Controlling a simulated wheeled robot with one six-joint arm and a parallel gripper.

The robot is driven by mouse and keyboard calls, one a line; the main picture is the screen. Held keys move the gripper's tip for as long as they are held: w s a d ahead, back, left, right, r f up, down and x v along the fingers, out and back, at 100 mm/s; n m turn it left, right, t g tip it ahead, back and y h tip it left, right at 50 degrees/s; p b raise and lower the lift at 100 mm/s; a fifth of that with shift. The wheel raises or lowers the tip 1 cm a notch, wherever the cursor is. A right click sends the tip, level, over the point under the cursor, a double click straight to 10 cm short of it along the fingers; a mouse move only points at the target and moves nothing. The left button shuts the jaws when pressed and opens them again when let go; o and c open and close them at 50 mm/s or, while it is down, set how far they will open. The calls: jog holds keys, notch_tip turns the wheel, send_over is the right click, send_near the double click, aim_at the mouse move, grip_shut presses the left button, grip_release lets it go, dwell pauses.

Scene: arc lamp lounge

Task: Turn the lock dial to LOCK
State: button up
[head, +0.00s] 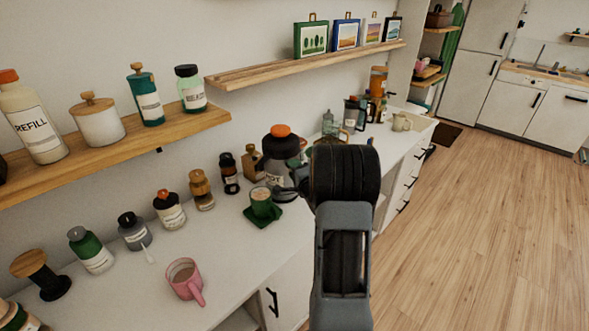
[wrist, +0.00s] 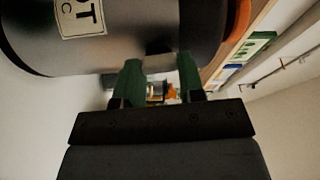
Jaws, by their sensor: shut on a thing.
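A grey canister (head: 279,172) with a dark lid and an orange top stands on the counter, close to the wall. In the wrist view the canister (wrist: 110,45) lies across the top of the picture, with part of a pale label showing. My gripper (wrist: 158,62) has its two green fingers at the canister's side, apart from each other. A small dark part (wrist: 160,47), which looks like the lock dial, sits between the fingertips, and the jaws are shut on it. Its markings and its setting cannot be read. In the head view my arm hides part of the gripper and canister.
A green cup on a green saucer (head: 262,221) stands close to the gripper. A pink mug (head: 184,279) is nearer the front. Several bottles and jars line the counter's back. Wall shelves (head: 130,139) run above. The wooden floor (head: 480,220) on the right is clear.

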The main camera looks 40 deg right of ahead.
jog(key=shift+m, duration=0.7)
jog(key=o, duration=0.9)
jog(key=shift+o, duration=0.2)
jog(key=s+a+b, duration=0.1)
jog(key=s+a, duration=0.1)
jog(key=s, duration=1.1)
jog(key=shift+s+a, duration=0.15)
jog(key=shift+s, duration=0.2)
